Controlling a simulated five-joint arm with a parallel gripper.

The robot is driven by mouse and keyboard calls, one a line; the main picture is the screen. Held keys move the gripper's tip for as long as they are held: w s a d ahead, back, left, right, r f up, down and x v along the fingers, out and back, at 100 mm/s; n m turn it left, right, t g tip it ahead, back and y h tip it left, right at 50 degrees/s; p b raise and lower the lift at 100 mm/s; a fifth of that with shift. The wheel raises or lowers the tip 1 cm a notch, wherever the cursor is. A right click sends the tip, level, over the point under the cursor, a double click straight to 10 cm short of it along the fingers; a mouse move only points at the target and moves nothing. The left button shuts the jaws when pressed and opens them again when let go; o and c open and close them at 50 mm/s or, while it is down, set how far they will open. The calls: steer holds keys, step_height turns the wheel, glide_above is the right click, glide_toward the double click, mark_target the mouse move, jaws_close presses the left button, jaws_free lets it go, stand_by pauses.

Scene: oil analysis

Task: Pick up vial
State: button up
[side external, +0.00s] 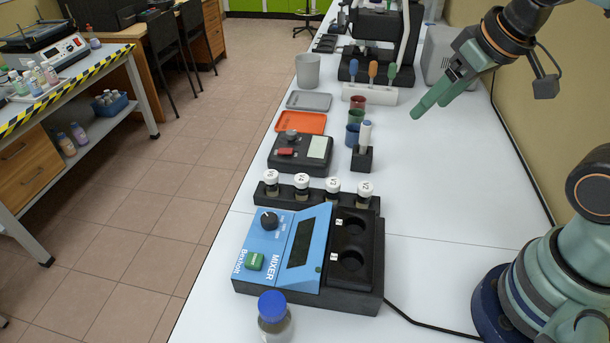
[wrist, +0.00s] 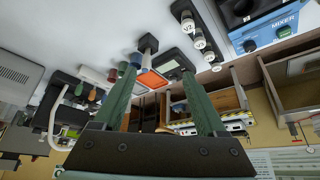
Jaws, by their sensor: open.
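Several vials with white lettered caps stand upright in a black rack (side external: 285,195) behind the blue mixer. The leftmost vial (side external: 271,178), the second vial (side external: 302,182), the third vial (side external: 333,186) and the right-end vial (side external: 365,190) show mostly as caps with dark lower glass. In the wrist view the vials (wrist: 187,22) run along the top right, outside my fingers. My gripper (side external: 431,106) is open and empty, above the bench to the upper right of the rack and well apart from it. Its two green fingers (wrist: 160,72) are spread in the wrist view.
The blue mixer (side external: 300,245) with two black wells stands in front of the rack. A blue-capped bottle (side external: 274,312) is nearest the camera. A dark device (side external: 300,153), orange tray (side external: 301,123), coloured cups (side external: 356,115) and small black holder (side external: 362,160) lie behind.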

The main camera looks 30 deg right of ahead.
steer(key=n, duration=0.1)
steer(key=n+g, duration=0.6)
steer(key=n, duration=1)
glide_above(365, 186)
step_height(365, 186, down, 10)
steer(key=f, duration=0.6)
steer(key=shift+w+d+f, duration=0.1)
steer(key=shift+w, duration=0.1)
steer(key=shift+s+f, duration=0.2)
steer(key=shift+f, duration=2.45)
jaws_close()
